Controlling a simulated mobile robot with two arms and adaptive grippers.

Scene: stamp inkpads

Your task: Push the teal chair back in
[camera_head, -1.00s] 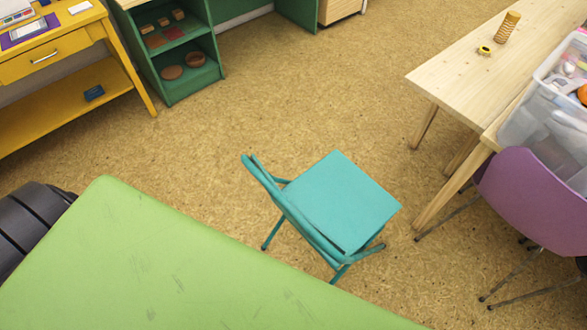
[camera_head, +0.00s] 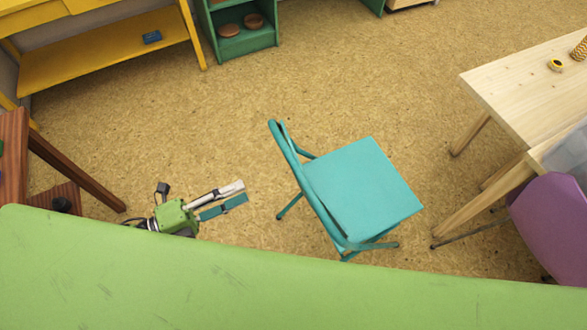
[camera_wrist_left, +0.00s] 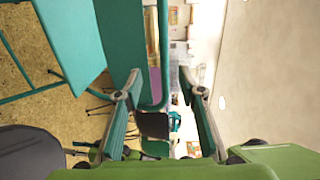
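The teal chair (camera_head: 362,188) stands upright on the cork floor in the head view, its seat towards the wooden table and its back (camera_head: 310,192) on the left side. My left gripper (camera_head: 243,192) is to the left of the chair back, fingers pointing at it, with a visible gap of floor between. In the left wrist view, the fingers (camera_wrist_left: 160,75) are spread wide and empty. The chair's back frame (camera_wrist_left: 145,45) and seat (camera_wrist_left: 75,42) show beyond them. My right gripper is in neither view.
The light wooden table (camera_head: 510,95) stands right of the chair, with a purple chair (camera_head: 552,222) beside it. A yellow shelf desk (camera_head: 105,62) and a green shelf (camera_head: 245,40) line the back. A brown wooden piece (camera_head: 12,160) is at the left. Floor behind the chair is clear.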

